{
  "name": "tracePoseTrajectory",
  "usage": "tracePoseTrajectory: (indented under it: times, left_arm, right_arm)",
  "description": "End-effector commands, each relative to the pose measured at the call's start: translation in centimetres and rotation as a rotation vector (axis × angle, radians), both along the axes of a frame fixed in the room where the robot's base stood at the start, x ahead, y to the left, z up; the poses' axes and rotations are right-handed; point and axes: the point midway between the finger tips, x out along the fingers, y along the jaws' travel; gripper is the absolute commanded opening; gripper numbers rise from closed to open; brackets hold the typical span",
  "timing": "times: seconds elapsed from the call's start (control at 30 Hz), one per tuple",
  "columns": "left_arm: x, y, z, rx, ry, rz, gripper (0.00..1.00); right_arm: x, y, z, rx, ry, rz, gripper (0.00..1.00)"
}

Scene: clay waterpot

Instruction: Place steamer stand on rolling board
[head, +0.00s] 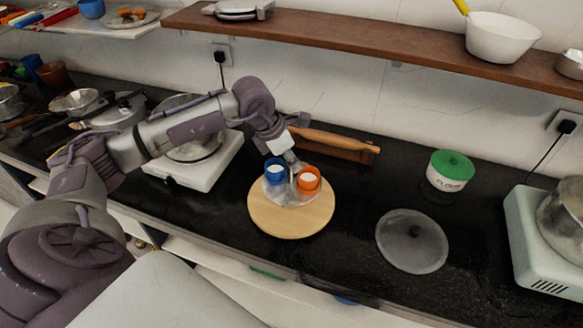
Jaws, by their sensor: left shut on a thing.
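The rolling board (288,222) is a round pale wooden disc on the black counter, near the middle of the head view. The steamer stand (293,195) is a pale grey piece over the far half of the board. A blue cup (275,173) and an orange cup (308,179), both with white contents, sit on it. My left gripper (293,167) comes down from behind, between the cups, and is shut on the stand; its fingertips are partly hidden. I cannot tell whether the stand touches the board. My right gripper is not in view.
A rolling pin (336,141) lies behind the board. A glass lid (412,241) lies to the right, with a green-lidded flour jar (450,171) behind it. A white stove (195,165) is at the left, a pale green appliance (541,245) at the far right. A brown shelf (370,45) runs above.

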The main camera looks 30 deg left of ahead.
Motion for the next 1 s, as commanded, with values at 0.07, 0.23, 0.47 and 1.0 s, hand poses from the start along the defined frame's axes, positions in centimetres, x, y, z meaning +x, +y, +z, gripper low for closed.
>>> tracePoseTrajectory:
  times: [0.07, 0.23, 0.47, 1.0]
  left_arm:
    - [0.1, 0.2, -0.4, 0.000, 0.001, 0.000, 0.00]
    - [0.0, 0.1, -2.8, 0.000, 0.004, 0.000, 0.00]
    - [0.1, 0.1, -4.1, 0.001, -0.002, -0.001, 0.00]
    - [0.1, 0.1, -4.4, 0.001, 0.001, 0.000, 0.48]
  right_arm:
    - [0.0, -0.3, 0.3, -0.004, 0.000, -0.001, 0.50]
    - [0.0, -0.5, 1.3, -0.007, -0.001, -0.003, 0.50]
    - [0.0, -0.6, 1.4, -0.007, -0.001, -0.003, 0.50]
    - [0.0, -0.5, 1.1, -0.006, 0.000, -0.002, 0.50]
